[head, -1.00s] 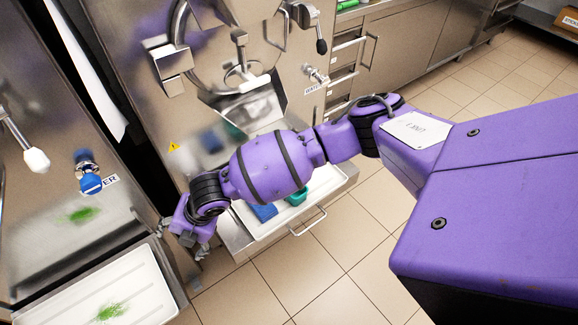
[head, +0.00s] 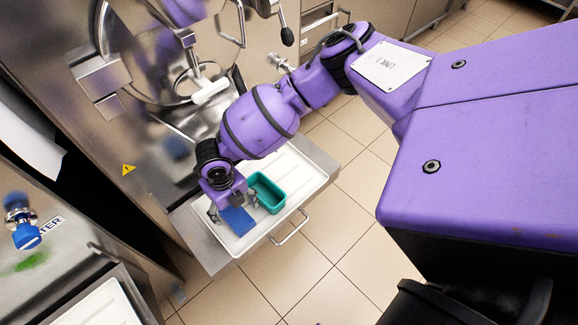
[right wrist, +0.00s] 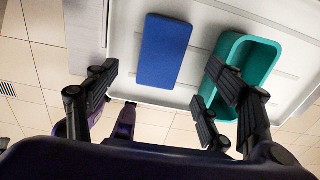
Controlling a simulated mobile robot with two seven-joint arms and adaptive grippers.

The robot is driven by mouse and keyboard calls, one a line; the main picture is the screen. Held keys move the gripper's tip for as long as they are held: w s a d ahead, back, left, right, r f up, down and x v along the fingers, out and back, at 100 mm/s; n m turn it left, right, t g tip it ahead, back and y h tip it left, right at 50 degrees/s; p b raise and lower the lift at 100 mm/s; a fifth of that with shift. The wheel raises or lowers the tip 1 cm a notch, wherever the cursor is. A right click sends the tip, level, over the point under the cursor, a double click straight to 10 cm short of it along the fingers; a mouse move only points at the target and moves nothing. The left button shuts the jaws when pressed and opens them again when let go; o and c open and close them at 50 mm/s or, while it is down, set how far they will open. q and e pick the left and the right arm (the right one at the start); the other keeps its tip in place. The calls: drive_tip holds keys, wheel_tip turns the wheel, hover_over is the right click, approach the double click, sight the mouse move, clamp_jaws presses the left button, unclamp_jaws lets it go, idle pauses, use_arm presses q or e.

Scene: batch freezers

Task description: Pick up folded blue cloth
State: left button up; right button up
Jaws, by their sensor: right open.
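The folded blue cloth (head: 238,221) lies flat on a white tray (head: 313,173), beside a teal container. In the right wrist view the cloth (right wrist: 163,50) is a plain blue rectangle ahead of the fingers. My right gripper (head: 233,205) hovers over the tray near the cloth, partly covering its upper end in the head view. In the right wrist view this gripper (right wrist: 160,72) is open and empty, its fingers spread to either side of the cloth's line. My left gripper is not in view.
The open teal container (head: 267,193) stands right of the cloth, close to my right-hand fingers in the wrist view. A steel freezer (head: 130,130) rises behind the tray. A wire handle (head: 291,228) sticks out from the tray's front. Tiled floor is clear to the right.

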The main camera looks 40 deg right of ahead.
sight(236, 215)
drive_tip(key=f, duration=0.5)
drive_tip(key=shift+w+d+f, duration=0.1)
drive_tip(key=shift+w+f, duration=0.1)
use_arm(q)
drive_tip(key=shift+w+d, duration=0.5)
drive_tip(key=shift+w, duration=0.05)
use_arm(e)
drive_tip(key=shift+f, duration=0.4)
drive_tip(key=shift+w+r, duration=0.1)
drive_tip(key=shift+w, duration=0.05)
drive_tip(key=c, duration=1.2)
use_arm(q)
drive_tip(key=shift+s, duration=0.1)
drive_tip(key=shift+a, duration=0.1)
use_arm(e)
drive_tip(key=shift+r, duration=0.15)
